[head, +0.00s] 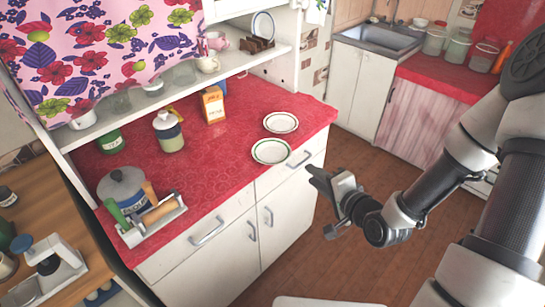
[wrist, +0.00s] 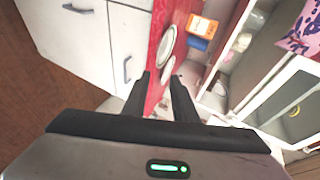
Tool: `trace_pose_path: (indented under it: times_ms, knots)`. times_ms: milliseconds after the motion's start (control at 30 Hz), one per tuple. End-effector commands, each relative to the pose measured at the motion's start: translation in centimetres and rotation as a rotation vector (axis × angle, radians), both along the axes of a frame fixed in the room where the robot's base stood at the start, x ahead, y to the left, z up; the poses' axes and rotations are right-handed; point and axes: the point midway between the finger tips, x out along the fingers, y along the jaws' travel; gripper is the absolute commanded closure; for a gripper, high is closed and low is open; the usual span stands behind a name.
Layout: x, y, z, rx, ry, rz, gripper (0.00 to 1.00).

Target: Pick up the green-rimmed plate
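The green-rimmed plate (head: 271,151) lies flat on the red-covered counter close to its front edge. A second white plate with a darker rim (head: 281,122) lies just behind it, close but apart. My gripper (head: 313,177) is in front of the counter, to the right of the green-rimmed plate and clear of it. In the wrist view my gripper (wrist: 160,76) is open with nothing between its fingers.
An orange box (head: 212,105), a lidded jar (head: 168,132) and a grey canister (head: 122,188) beside a rack stand farther left on the counter (head: 225,170). A shelf (head: 240,63) overhangs the back. Drawer handles (head: 300,160) stick out below the front edge.

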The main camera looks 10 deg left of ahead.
Motion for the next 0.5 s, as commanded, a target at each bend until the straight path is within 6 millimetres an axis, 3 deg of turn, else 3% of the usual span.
trace_pose_path:
  times_ms: [33,500]
  knots:
    - [0.3,-0.1,-1.0,-0.004,-0.007,-0.001,0.75]
    - [1.7,0.9,-1.5,-0.007,-0.004,-0.002,0.75]
